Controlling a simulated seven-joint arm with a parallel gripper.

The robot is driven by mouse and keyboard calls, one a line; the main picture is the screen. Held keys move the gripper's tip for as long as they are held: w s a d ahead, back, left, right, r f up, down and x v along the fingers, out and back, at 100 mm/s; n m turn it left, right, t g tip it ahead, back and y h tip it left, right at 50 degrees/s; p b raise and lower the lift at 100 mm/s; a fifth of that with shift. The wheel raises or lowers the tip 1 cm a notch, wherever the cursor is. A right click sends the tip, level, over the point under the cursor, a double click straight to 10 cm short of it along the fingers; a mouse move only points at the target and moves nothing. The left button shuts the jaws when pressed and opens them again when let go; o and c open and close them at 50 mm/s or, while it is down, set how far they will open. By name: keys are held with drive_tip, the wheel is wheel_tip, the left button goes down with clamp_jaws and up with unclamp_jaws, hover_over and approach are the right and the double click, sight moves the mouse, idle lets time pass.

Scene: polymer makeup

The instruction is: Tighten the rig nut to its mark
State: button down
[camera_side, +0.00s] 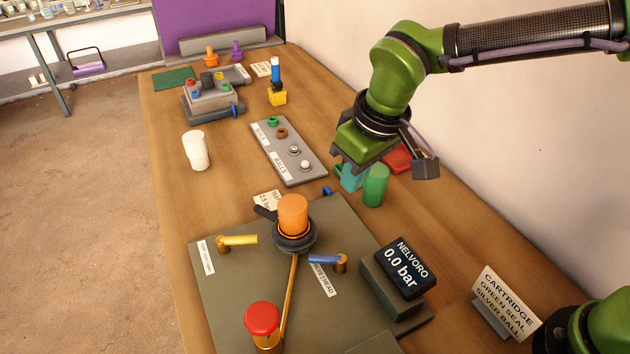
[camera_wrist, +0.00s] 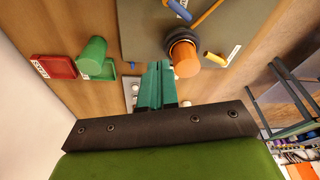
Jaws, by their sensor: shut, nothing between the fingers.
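The rig's dark ring-shaped nut (camera_side: 294,241) sits around the base of an upright orange cylinder (camera_side: 292,213) on the grey-green rig plate (camera_side: 220,292). A dark tab sticks out at its left. I cannot make out the mark. In the wrist view the dark nut (camera_wrist: 180,42) and orange cylinder (camera_wrist: 187,61) show beyond my fingers. My gripper (camera_side: 350,182) has teal fingers, shut and empty, above the table behind the rig and to its right. The closed fingers also show in the wrist view (camera_wrist: 158,75). The display box (camera_side: 402,265) reads NELVORO 0.0 bar.
A green cylinder (camera_side: 376,186) and a red tray (camera_side: 398,158) stand close to my gripper. The rig carries yellow (camera_side: 238,240) and blue (camera_side: 325,259) levers and a red knob (camera_side: 262,318). A seals-and-balls tray (camera_side: 300,172), white cup (camera_side: 195,150) and cartridge sign (camera_side: 503,305) stand around.

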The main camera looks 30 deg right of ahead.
drive_tip(key=w+a+f+n+t+h, duration=0.1)
drive_tip(key=w+a+f, duration=0.15)
drive_tip(key=a, duration=0.65)
drive_tip(key=w+a+f+n+t+h, duration=0.1)
drive_tip(key=w+a+t+h, duration=0.15)
drive_tip(key=a, duration=0.55)
drive_tip(key=shift+g+y, duration=0.35)
drive_tip(key=x, duration=0.9)
drive_tip(key=shift+w+f, duration=0.15)
drive_tip(key=shift+w, duration=0.15)
drive_tip(key=shift+w+d+f, duration=0.25)
drive_tip(key=shift+w+d, duration=0.05)
drive_tip(key=shift+d, duration=0.2)
drive_tip(key=shift+w+d+f, duration=0.25)
drive_tip(key=shift+d+f, duration=0.05)
drive_tip(key=shift+d, duration=0.2)
drive_tip(key=shift+w+d+f, duration=0.35)
drive_tip(key=shift+d, duration=0.25)
